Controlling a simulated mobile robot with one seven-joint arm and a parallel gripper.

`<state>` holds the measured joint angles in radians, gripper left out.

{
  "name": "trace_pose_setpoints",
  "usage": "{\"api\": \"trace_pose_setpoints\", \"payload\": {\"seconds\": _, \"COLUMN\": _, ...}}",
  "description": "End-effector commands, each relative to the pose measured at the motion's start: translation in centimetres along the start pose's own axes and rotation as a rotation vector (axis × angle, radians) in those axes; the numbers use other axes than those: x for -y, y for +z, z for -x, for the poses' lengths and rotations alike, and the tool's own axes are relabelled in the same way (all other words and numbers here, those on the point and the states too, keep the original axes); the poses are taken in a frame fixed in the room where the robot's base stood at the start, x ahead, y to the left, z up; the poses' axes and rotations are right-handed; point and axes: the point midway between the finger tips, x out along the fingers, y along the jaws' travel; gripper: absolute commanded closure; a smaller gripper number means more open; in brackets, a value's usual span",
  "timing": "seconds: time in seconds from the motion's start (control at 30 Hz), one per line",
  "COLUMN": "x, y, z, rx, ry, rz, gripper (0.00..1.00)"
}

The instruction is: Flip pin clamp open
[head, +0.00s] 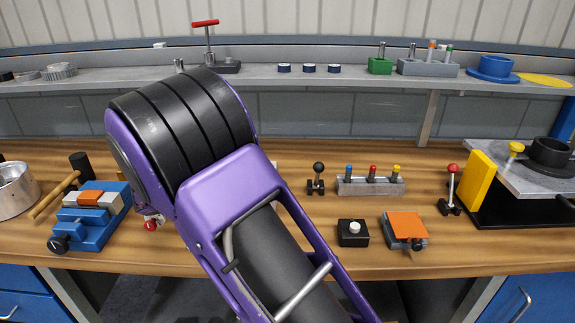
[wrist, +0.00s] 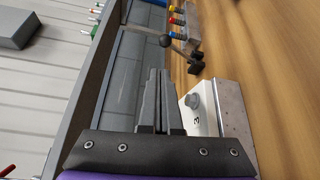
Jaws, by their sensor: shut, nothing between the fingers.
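In the wrist view, my gripper (wrist: 157,75) is shut and empty, its two dark fingers side by side. Just right of the fingers is a white block (wrist: 201,108) marked 3, with a round grey knob (wrist: 192,100), on a grey metal plate (wrist: 232,120). I see a gap between fingers and block but cannot tell its depth. No part is clearly recognisable as the pin clamp; this block may belong to it. In the head view my purple and black arm hides the gripper and nearly all of that spot.
A black-knobbed lever (head: 318,178) and a rack with coloured pegs (head: 370,186) stand right of my arm. A blue vise (head: 90,220) and hammer (head: 60,190) lie left.

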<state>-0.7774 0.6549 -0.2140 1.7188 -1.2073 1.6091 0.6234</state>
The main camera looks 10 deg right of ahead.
Motion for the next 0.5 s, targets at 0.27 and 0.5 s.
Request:
{"api": "trace_pose_setpoints", "payload": {"seconds": 0.27, "x": 0.0, "y": -0.1, "z": 4.8, "rx": -0.002, "ry": 0.001, "rz": 0.0, "gripper": 1.0}}
{"api": "trace_pose_setpoints", "payload": {"seconds": 0.5, "x": 0.0, "y": -0.1, "z": 5.7, "rx": 0.0, "ry": 0.001, "rz": 0.0, "gripper": 1.0}}
